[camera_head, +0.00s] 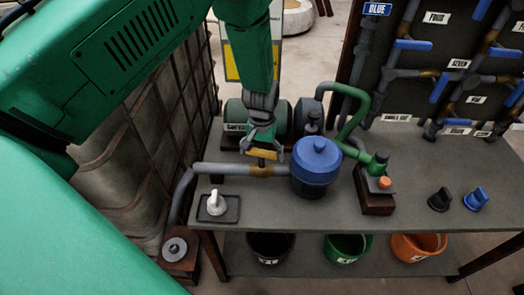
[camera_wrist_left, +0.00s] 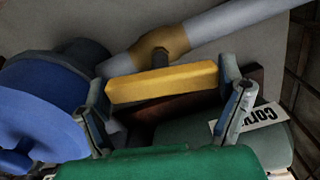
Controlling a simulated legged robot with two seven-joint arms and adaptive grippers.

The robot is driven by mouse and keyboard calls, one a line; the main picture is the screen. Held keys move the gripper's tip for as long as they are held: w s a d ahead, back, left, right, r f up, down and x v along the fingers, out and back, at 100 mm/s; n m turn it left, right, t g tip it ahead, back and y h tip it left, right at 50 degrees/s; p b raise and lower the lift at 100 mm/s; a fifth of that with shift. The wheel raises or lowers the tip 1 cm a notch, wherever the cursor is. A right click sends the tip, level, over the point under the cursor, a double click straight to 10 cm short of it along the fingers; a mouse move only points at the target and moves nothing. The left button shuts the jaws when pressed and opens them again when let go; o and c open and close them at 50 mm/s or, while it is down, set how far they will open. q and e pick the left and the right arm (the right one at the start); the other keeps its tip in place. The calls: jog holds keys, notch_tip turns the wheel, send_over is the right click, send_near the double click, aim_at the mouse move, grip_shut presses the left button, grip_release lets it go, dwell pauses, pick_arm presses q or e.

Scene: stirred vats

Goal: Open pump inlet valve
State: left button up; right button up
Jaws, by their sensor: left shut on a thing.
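The yellow valve handle (camera_head: 263,155) sits above a brass-coloured valve body (camera_head: 266,171) on the grey pipe (camera_head: 228,169) along the table's back left. My left gripper (camera_head: 262,146) reaches down from above and is shut on this handle. In the left wrist view the yellow handle (camera_wrist_left: 162,82) lies between the two fingers of my left gripper (camera_wrist_left: 165,105), one finger at each end. The handle there runs roughly along the pipe (camera_wrist_left: 225,30), at a slight angle to it. My right gripper is not in view.
A blue-lidded vat (camera_head: 316,162) stands close right of the valve. A white knob (camera_head: 215,203) is at the front left. Pipes on a dark panel (camera_head: 400,95) stand behind. The table (camera_head: 310,212) is clear in front.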

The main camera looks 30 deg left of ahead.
pick_arm(q)
jog(key=shift+w+r+n, duration=0.1)
jog(key=shift+w+n, duration=0.05)
jog(key=shift+n, duration=0.5)
jog(key=shift+w+r+n, duration=0.1)
jog(key=shift+w+n, duration=0.05)
jog(key=shift+n, duration=0.5)
jog(key=o, duration=1)
jog(key=shift+c, duration=0.2)
jog(key=shift+f, duration=0.15)
jog(key=shift+r, duration=0.25)
notch_tip(320, 180, up, 11)
jog(key=shift+r, duration=0.2)
